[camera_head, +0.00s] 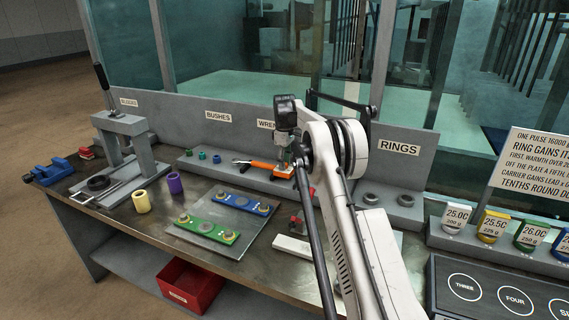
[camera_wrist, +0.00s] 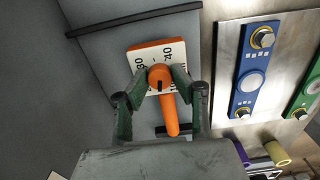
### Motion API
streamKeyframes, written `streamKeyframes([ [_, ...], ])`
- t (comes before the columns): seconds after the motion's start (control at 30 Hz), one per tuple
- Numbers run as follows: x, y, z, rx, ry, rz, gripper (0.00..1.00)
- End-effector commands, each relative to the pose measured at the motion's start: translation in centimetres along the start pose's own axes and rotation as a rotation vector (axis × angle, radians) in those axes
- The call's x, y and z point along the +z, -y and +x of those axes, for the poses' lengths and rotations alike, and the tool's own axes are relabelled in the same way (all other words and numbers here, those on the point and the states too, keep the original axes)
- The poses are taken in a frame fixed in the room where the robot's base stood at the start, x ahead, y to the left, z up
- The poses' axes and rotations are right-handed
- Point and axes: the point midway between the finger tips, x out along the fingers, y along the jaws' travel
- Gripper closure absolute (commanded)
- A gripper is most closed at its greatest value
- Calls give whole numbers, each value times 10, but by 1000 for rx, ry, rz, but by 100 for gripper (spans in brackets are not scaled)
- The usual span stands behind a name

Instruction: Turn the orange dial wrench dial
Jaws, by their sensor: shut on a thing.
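The orange dial wrench (camera_head: 261,166) lies on the grey shelf below the "WREN..." label in the head view. In the wrist view its round orange dial (camera_wrist: 160,71) sits on a white scale plate (camera_wrist: 147,52) with an orange edge, marked 30 and 40, and its orange handle (camera_wrist: 171,116) points toward me. My gripper (camera_wrist: 159,79) comes down from above, with its two green fingers shut on the dial from either side. In the head view my gripper (camera_head: 284,158) is over the right end of the wrench, and my arm partly hides that area.
A blue plate (camera_head: 242,201) and a green plate (camera_head: 208,229) with bolts lie on the metal sheet in front of the shelf. Grey rings (camera_head: 371,198) sit to the right. A red bin (camera_head: 190,286) is below the bench.

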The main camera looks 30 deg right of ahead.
Motion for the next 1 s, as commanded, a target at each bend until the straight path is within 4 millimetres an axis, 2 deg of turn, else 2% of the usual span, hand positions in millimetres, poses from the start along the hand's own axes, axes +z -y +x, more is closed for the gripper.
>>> streamKeyframes([
  [0.37, 0, 0, 1, 0, 0, 220, 100],
  [1.0, 0, 0, 1, 1, 0, 827, 100],
])
